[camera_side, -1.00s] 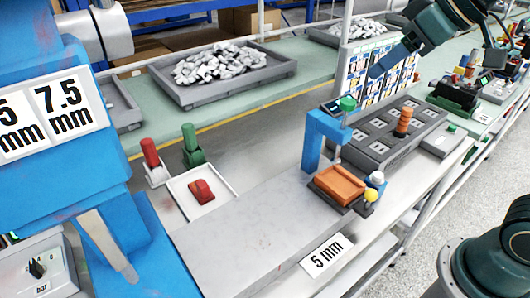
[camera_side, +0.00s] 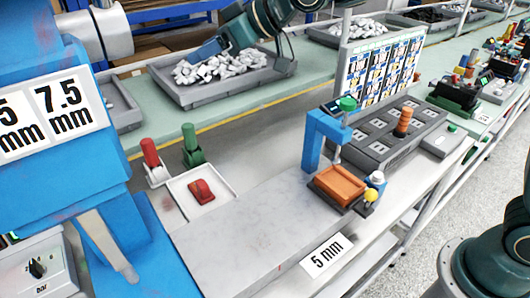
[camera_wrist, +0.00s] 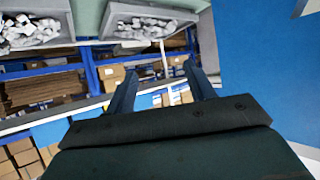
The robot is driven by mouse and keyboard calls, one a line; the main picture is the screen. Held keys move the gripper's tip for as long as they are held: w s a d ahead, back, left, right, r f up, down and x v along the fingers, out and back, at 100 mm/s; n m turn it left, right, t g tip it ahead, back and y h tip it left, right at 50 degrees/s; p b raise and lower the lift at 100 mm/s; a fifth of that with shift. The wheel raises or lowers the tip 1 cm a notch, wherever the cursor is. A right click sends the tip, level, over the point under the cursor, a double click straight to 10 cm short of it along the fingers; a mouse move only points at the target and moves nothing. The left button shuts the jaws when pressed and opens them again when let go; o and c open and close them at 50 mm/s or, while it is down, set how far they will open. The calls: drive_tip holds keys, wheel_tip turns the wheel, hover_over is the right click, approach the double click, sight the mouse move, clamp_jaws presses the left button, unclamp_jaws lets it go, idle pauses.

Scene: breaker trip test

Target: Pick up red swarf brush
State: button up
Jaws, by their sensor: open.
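An upright red handle (camera_side: 151,153) stands in a small white holder at the left of the bench in the side view. It looks like the red swarf brush, though no bristles show. A green handle (camera_side: 190,140) stands upright just right of it. A low red piece (camera_side: 202,191) lies in a white tray (camera_side: 222,207) in front of them. My gripper (camera_side: 192,60) is high over the rear grey tray, above and behind the red handle and well apart from it. In the wrist view my gripper (camera_wrist: 160,68) is open, with nothing between the fingers; no red handle shows there.
A grey tray (camera_side: 200,101) of metal pieces lies on the rear green conveyor. A large blue machine (camera_side: 60,190) stands close left of the red handle. A blue stand (camera_side: 312,140) and an orange-topped block (camera_side: 340,185) are right. The grey slab (camera_side: 250,230) is clear.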

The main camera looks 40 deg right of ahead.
drive_tip(key=w+a+f+y, duration=0.2)
drive_tip(key=w+a+f, duration=0.1)
drive_tip(key=w+a, duration=0.15)
approach(153, 144)
drive_tip(key=shift+s+d+r+n, duration=0.4)
drive_tip(key=shift+s+d+r, duration=0.15)
drive_tip(key=shift+s, duration=0.15)
drive_tip(key=shift+a+f, duration=0.1)
drive_tip(key=shift+x, duration=4.15)
drive_tip(key=shift+w+f+h, duration=0.15)
drive_tip(key=shift+w+h, duration=0.05)
drive_tip(key=shift+h, duration=0.1)
drive_tip(key=shift+x, duration=2.4)
drive_tip(key=shift+c, duration=0.2)
drive_tip(key=c, duration=1)
